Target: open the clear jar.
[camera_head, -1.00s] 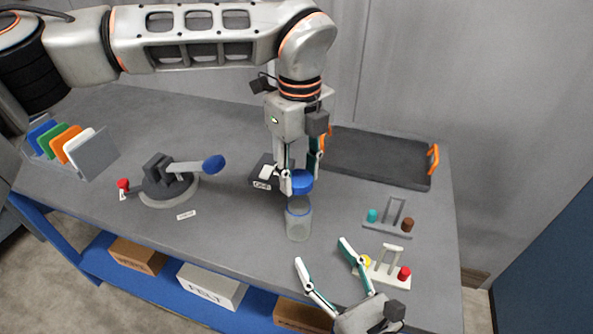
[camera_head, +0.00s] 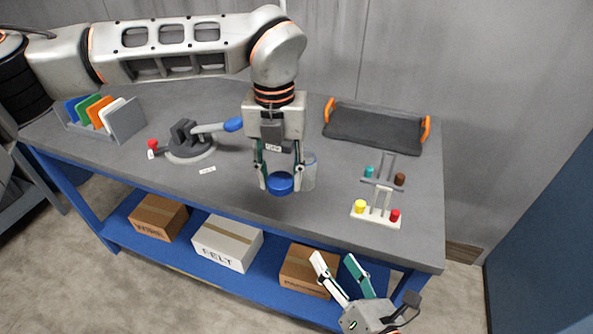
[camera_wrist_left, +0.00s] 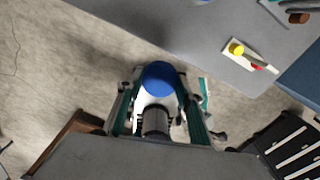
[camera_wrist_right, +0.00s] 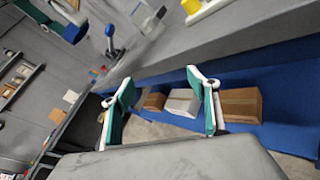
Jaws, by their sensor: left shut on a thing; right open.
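My left gripper (camera_head: 281,176) is shut on the blue lid (camera_head: 280,184), holding it by the sides near the front edge of the table. In the left wrist view the lid (camera_wrist_left: 159,78) sits between the two fingers. The clear jar (camera_head: 310,172) stands upright on the table just right of and behind the left gripper, partly hidden by it. Its top carries no lid. My right gripper (camera_head: 335,262) is open and empty, in front of the table and below its top. In the right wrist view its fingers (camera_wrist_right: 166,84) are spread apart.
A dark tray (camera_head: 375,150) with orange handles lies at the back right. Small peg stands (camera_head: 375,217) are at the right front. A lever clamp (camera_head: 190,142) and a plate rack (camera_head: 124,121) stand left. Boxes (camera_head: 228,241) fill the blue lower shelf.

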